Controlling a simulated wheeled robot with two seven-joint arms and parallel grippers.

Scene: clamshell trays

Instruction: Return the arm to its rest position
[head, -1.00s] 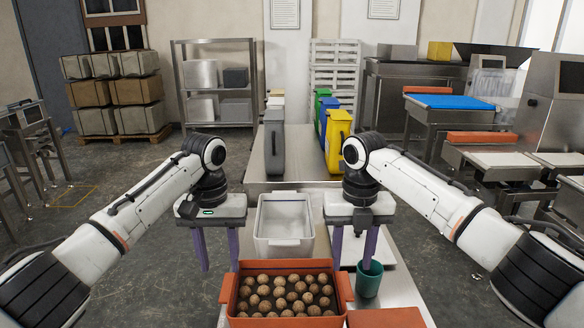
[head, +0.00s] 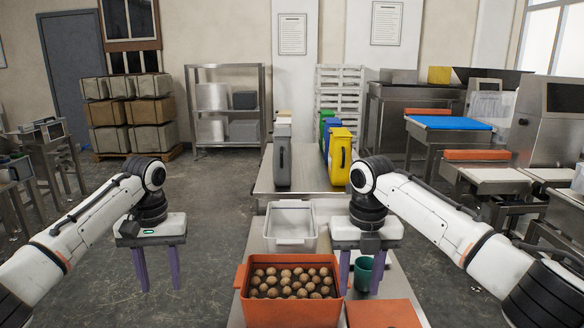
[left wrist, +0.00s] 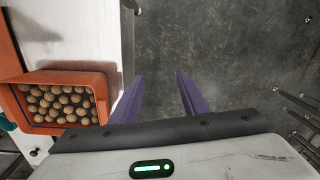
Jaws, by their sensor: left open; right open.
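My left gripper (head: 158,270) is open and empty. It hangs over the floor, left of the table and apart from it. In the left wrist view its two purple fingers (left wrist: 158,88) stand apart with only grey floor between them. My right gripper (head: 361,274) is open, with its fingers pointing down over the right part of the table, close to a green cup (head: 363,276) that it partly hides. I cannot tell whether the fingers touch the cup.
An orange crate (head: 290,312) of brown balls stands on the table's near part; it also shows in the left wrist view (left wrist: 65,78). A white bin (head: 291,243) stands behind it. An orange lid (head: 382,314) lies at the right. Grey, green, blue and yellow bins stand further back.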

